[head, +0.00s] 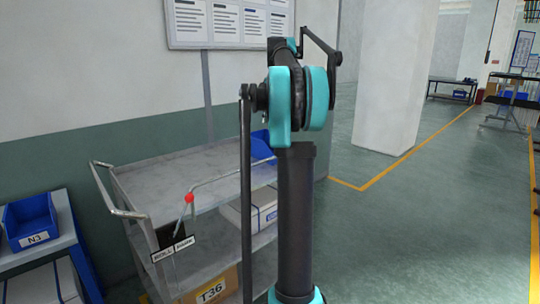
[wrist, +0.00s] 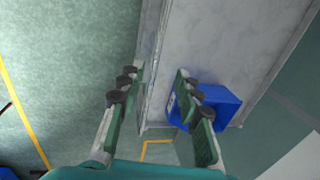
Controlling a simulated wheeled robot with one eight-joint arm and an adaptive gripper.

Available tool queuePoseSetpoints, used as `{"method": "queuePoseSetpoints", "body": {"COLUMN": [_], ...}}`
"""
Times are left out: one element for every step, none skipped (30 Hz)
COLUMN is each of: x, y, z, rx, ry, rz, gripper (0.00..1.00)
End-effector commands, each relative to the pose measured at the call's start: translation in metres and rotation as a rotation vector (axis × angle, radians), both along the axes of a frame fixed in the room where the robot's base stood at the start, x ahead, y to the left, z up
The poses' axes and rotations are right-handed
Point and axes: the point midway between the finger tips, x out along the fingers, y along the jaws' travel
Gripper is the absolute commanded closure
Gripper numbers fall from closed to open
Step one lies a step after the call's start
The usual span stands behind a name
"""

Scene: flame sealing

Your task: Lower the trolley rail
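The grey metal trolley (head: 160,170) stands against the wall in the head view. A thin bent metal rail (head: 232,176) runs along its near side, above the edge of the top shelf. A red ball (head: 189,198) sits at the rail's left end. In the wrist view my gripper (wrist: 158,75) is open, pointing down, with its fingers apart. The trolley's long metal edge (wrist: 152,60) runs between the fingers; I cannot tell whether the rail is there or whether anything touches. My arm hides part of the trolley and my gripper in the head view.
A blue bin (wrist: 213,105) is on the trolley top, close to the right finger. A small plate (head: 172,250) hangs near the red ball. A side rack with a blue bin (head: 30,220) stands at the left. Open floor (head: 430,220) lies to the right.

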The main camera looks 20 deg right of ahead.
Motion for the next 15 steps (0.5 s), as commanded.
{"method": "queuePoseSetpoints", "body": {"x": [0.001,0.002,0.003,0.003,0.004,0.005,0.007,0.008,0.009,0.010,0.011,0.013,0.014,0.015,0.016], "y": [0.000,0.001,0.001,0.002,0.002,0.003,0.003,0.003,0.004,0.005,0.005,0.006,0.006,0.006,0.007], "z": [-0.004,-0.007,-0.012,-0.017,-0.022,-0.029,-0.035,-0.041,-0.049,-0.055,-0.061,-0.068,-0.074,-0.080,-0.088], "rx": [0.000,0.000,0.000,0.000,0.000,0.000,0.000,-0.001,-0.001,-0.001,-0.001,-0.001,-0.001,-0.001,-0.001], "ry": [0.000,0.000,0.000,0.000,0.000,0.000,0.000,0.000,0.000,0.000,0.000,0.000,-0.001,-0.001,-0.001], "rz": [0.000,0.000,0.001,0.001,0.002,0.002,0.002,0.003,0.003,0.003,0.003,0.003,0.003,0.003,0.003], "gripper": [0.66,0.66,0.66,0.66,0.66,0.66,0.66,0.66,0.66,0.66,0.66,0.66,0.66,0.66,0.66]}}
